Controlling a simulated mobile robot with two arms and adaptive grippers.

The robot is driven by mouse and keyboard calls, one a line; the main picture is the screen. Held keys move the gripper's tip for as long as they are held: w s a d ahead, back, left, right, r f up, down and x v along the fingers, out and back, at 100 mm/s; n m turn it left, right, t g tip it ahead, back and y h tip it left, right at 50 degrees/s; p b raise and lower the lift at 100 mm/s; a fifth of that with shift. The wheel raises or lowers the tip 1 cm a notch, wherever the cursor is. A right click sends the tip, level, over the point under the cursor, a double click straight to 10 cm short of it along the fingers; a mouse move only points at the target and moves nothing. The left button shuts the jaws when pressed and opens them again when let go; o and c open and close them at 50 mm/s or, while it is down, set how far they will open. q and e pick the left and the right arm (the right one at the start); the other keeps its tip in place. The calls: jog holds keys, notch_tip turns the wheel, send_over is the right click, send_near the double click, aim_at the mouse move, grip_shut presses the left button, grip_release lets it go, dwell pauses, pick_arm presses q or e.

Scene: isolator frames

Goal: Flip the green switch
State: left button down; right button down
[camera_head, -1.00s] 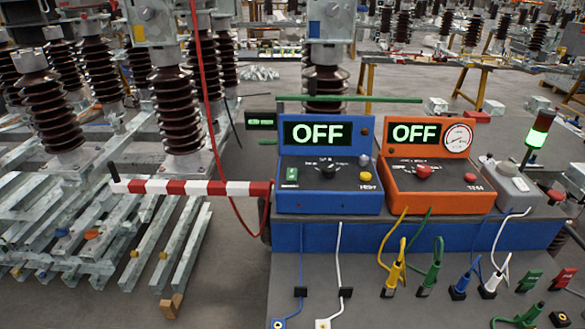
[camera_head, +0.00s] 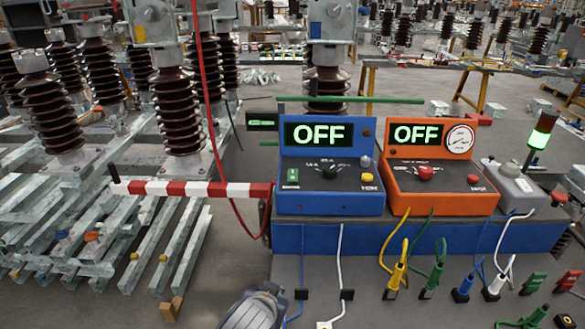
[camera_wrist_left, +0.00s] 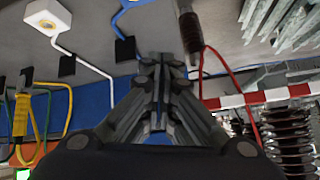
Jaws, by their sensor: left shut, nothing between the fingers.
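The green switch (camera_head: 292,176) is a small upright green rocker on the left of the sloped front panel of the blue box (camera_head: 330,204). The blue box's screen (camera_head: 318,133) reads OFF. My left gripper (camera_wrist_left: 158,62) fills the middle of the left wrist view, its dark fingers together and empty. In the head view only a grey rounded part of my left arm shows at the bottom edge, below and in front of the blue box. The green switch cannot be made out in the wrist view. My right gripper is not in view.
An orange box (camera_head: 440,204) with an OFF screen and gauge stands right of the blue box. A red-white barrier bar (camera_head: 195,189) and hanging red cable lie left. Yellow (camera_head: 396,275) and other plugs with cables stand on the grey bench top in front.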

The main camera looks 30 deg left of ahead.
pick_arm(q)
jog(key=w+a+r+n+t+y, duration=0.2)
jog(key=w+a+r+t, duration=0.15)
jog(key=w+r, duration=0.75)
notch_tip(320, 180, up, 10)
jog(key=n+t+y+p, duration=0.2)
jog(key=t+y+p, duration=0.1)
send_over(293, 177)
jog(key=shift+s, duration=0.35)
jog(key=f, duration=0.3)
jog(key=shift+w+f+h+p, duration=0.15)
jog(key=shift+w+h+p, duration=0.05)
jog(key=shift+h+p, duration=0.2)
jog(key=shift+f, duration=0.4)
